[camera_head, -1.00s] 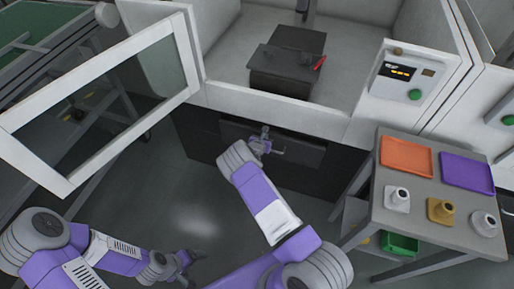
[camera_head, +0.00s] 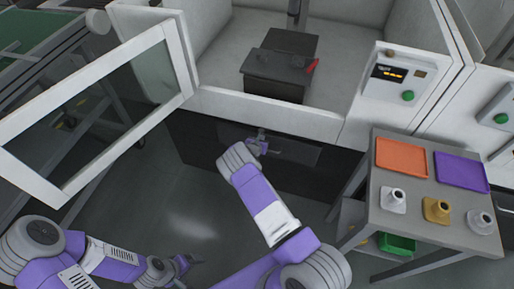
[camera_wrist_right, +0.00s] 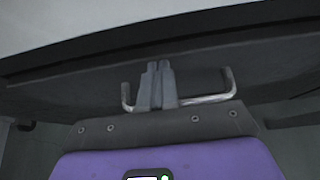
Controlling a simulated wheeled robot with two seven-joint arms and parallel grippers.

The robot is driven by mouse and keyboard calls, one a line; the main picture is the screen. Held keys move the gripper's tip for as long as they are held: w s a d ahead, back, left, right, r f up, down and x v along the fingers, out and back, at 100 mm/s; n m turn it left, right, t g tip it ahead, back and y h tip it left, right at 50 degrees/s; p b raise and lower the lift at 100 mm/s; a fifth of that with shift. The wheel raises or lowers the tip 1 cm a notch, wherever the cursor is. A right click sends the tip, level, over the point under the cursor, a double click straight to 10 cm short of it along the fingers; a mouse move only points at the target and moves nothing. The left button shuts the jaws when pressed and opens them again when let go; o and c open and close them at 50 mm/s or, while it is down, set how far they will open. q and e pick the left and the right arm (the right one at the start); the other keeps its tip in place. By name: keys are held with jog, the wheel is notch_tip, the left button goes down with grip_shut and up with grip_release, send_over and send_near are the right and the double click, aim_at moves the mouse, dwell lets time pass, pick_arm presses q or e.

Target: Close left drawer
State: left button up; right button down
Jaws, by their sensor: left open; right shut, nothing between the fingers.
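The dark drawer front (camera_head: 298,152) sits low in the machine, below the white chamber. In the right wrist view, the underside or front of a dark panel (camera_wrist_right: 60,92) spans the frame, with a metal bar handle (camera_wrist_right: 210,99) on it. My right gripper (camera_head: 264,146) is at the drawer front. Its shut fingers (camera_wrist_right: 157,72) stand at the handle with nothing between them; whether they touch the panel I cannot tell. My left gripper (camera_head: 190,263) is open and empty, low over the floor at the left, away from the drawer.
An open glazed door (camera_head: 95,105) stands at the left. A grey side table (camera_head: 385,225) at the right carries an orange tray (camera_head: 402,157), a purple tray (camera_head: 461,171) and several small fittings. A dark block (camera_head: 275,83) stands in the chamber. The floor between is clear.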

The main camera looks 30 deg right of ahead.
jog(key=f+p+v, duration=0.1)
jog(key=p+v, duration=0.3)
jog(key=v, duration=0.8)
jog(key=shift+s+a, duration=0.4)
jog(key=shift+a, duration=0.15)
jog(key=shift+f, duration=0.15)
jog(key=s+a+f+m+g+y, duration=0.35)
jog(key=s+m+g, duration=0.2)
jog(key=s, duration=0.65)
jog(key=s+a+f+m+g+y, duration=0.25)
jog(key=s+f+m+g, duration=0.35)
jog(key=s, duration=0.6)
jog(key=s+a+r+m+t+y, duration=0.2)
jog(key=a+r+m+y, duration=0.1)
jog(key=a+r+m, duration=0.2)
jog(key=s+a+r+m+t+y, duration=0.2)
jog(key=s+a+r+m+y, duration=0.1)
jog(key=a+m, duration=0.6)
notch_tip(320, 180, up, 3)
jog(key=m+y, duration=0.1)
jog(key=m, duration=0.3)
jog(key=shift+a+f, duration=0.2)
jog(key=shift+a, duration=0.2)
